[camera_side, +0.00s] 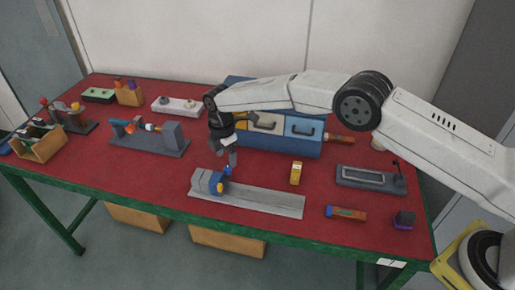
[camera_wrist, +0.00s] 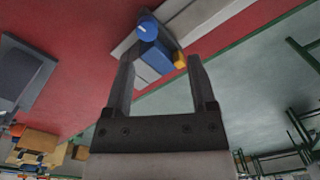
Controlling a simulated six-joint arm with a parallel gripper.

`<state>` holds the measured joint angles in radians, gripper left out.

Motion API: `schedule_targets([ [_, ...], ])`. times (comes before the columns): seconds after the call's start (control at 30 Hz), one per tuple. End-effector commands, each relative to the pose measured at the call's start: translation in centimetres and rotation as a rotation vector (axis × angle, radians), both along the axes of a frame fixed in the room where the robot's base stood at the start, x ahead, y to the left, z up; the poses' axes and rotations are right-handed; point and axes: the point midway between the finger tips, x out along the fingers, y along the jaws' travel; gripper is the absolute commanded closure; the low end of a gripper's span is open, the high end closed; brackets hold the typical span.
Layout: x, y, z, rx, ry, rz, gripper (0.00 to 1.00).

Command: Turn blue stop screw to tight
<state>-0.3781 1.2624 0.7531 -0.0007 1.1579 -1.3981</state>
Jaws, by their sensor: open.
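The blue stop screw (camera_side: 227,170) is a small round knob on top of a blue block (camera_side: 207,182) at the left end of a long grey base plate (camera_side: 265,200). In the wrist view the screw (camera_wrist: 148,29) shows a white line on its round face, and the block (camera_wrist: 155,58) lies nearer. A yellow knob (camera_side: 220,188) sits on the block's side. My gripper (camera_side: 230,160) points down just above the screw. In the wrist view my gripper (camera_wrist: 160,60) is open and empty. The screw appears beyond the fingertips, not between them.
A blue case (camera_side: 290,140) with drawers stands behind. A grey fixture (camera_side: 150,140) is at left, a yellow block (camera_side: 296,173) at right. Red table surface is clear left of the plate.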

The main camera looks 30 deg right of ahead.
Motion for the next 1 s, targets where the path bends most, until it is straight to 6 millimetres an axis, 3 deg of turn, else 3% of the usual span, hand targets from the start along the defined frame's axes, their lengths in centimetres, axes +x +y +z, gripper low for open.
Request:
schedule_targets([
  [0.2, 0.4, -2.4, 0.5, 0.230, 0.017, -0.141, 0.27],
  [0.47, 1.0, -4.1, 1.3, 0.381, 0.000, -0.263, 0.27],
  [1.0, 1.1, -3.8, 0.3, 0.402, -0.004, -0.281, 0.27],
])
